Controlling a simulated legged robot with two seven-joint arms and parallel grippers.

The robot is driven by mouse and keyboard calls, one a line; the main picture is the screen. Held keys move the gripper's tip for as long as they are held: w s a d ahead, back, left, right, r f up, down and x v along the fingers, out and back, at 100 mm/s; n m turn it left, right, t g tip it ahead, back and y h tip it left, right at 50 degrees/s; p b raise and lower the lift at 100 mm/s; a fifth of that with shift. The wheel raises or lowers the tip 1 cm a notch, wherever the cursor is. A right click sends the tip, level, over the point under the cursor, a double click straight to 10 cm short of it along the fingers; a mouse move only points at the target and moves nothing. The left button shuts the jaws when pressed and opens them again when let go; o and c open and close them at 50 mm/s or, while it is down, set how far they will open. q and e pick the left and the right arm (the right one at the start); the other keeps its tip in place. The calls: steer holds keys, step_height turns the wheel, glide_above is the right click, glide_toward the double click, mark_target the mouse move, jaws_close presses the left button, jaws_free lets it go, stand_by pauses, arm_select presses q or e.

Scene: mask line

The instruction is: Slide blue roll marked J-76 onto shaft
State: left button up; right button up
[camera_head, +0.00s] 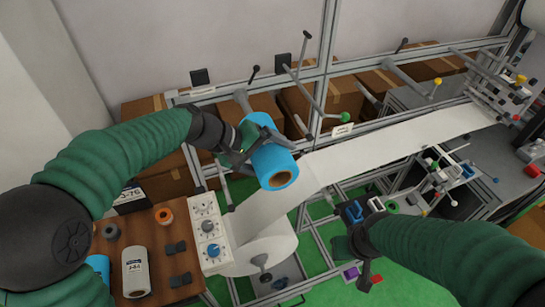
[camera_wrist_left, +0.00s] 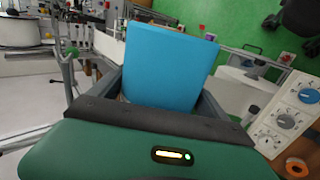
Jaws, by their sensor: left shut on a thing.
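A blue roll (camera_head: 272,162) with a brown core facing the camera is held up in front of the machine frame. It fills the middle of the left wrist view (camera_wrist_left: 168,62). My left gripper (camera_head: 250,150) is shut on its side. No marking shows on its visible surface. A grey shaft (camera_head: 242,99) sticks out of the frame just behind and above the roll; whether its end is inside the core cannot be told. My right gripper (camera_head: 362,240) hangs low, right of the roll, away from it; its jaw opening is unclear.
A white web (camera_head: 390,145) runs down from the right to a big white roll (camera_head: 265,245). A control box (camera_head: 207,232) with knobs stands beside a wooden table (camera_head: 165,240) holding a white roll (camera_head: 135,271) and other parts. Cardboard boxes (camera_head: 300,105) stand behind the frame.

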arm_select(q)
steer(key=shift+w+r, duration=0.1)
steer(key=shift+w+a+p, duration=0.2)
steer(key=shift+w+p, duration=0.15)
steer(key=shift+w, duration=0.1)
steer(key=shift+w+a+p, duration=0.3)
steer(key=shift+w+p, duration=0.15)
steer(key=shift+w, duration=0.4)
steer(key=shift+w+a+p, duration=0.25)
steer(key=shift+w+p, duration=0.15)
steer(key=shift+w, duration=0.55)
steer(key=shift+w, duration=0.1)
steer(key=shift+w+a+r+p, duration=0.1)
steer(key=shift+w+a+p, duration=0.05)
steer(key=shift+w+p, duration=0.25)
steer(key=shift+w+a+p, duration=0.3)
steer(key=shift+w+p, duration=0.3)
steer(key=shift+w, duration=0.25)
steer(key=shift+w+a+p, duration=0.3)
steer(key=shift+w+p, duration=0.3)
steer(key=shift+w, duration=0.45)
